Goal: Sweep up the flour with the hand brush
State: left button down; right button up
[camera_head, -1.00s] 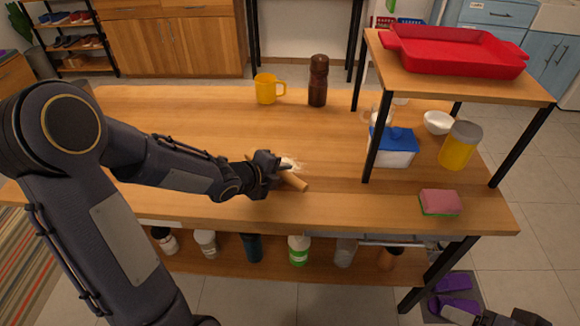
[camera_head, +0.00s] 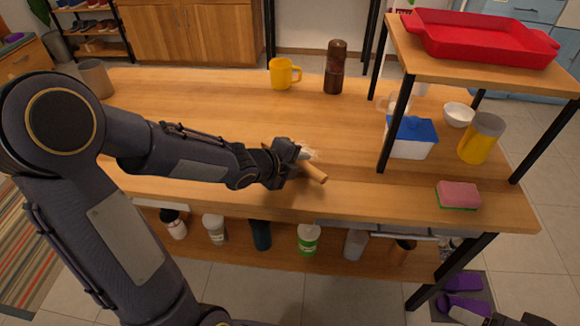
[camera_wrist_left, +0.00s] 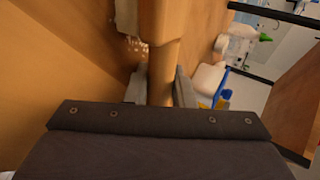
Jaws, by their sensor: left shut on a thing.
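My left gripper (camera_head: 292,166) is low over the table's front half, shut on the wooden hand brush (camera_head: 314,171). In the left wrist view the brush's round handle (camera_wrist_left: 162,85) runs between the two fingers, with a thicker wooden part (camera_wrist_left: 161,22) beyond them. The white flour (camera_head: 311,154) lies on the tabletop just beyond the brush, partly hidden by the gripper. Flour specks (camera_wrist_left: 133,44) show beside the brush in the left wrist view. A dark part at the lower right edge may be my right gripper (camera_head: 508,319); its fingers are unclear.
The wooden table (camera_head: 200,110) has free room on its left. A yellow mug (camera_head: 284,74) and brown grinder (camera_head: 335,68) stand at the back.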

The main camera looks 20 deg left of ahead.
pick_arm(q)
jog(key=shift+w+d+r, duration=0.1)
jog(key=shift+d, duration=0.2)
jog(key=b, duration=0.1)
jog(key=d+b, duration=0.2)
jog(key=b, duration=0.1)
jog(key=shift+w+d+f, duration=0.2)
jog(key=shift+w+f, duration=0.1)
jog(key=shift+w, duration=0.05)
jog(key=shift+w+d+r+b, duration=0.15)
jog(key=shift+d+b, duration=0.4)
jog(key=shift+b, duration=0.1)
jog(key=shift+w+d+f+b, duration=0.2)
jog(key=shift+d+b, duration=0.2)
jog(key=shift+b, duration=0.3)
jog(key=d+b, duration=0.2)
jog(key=b, duration=0.1)
jog(key=shift+w+f, duration=0.1)
jog(key=shift+w, duration=0.1)
jog(key=shift+d+b, duration=0.35)
jog(key=shift+b, duration=0.05)
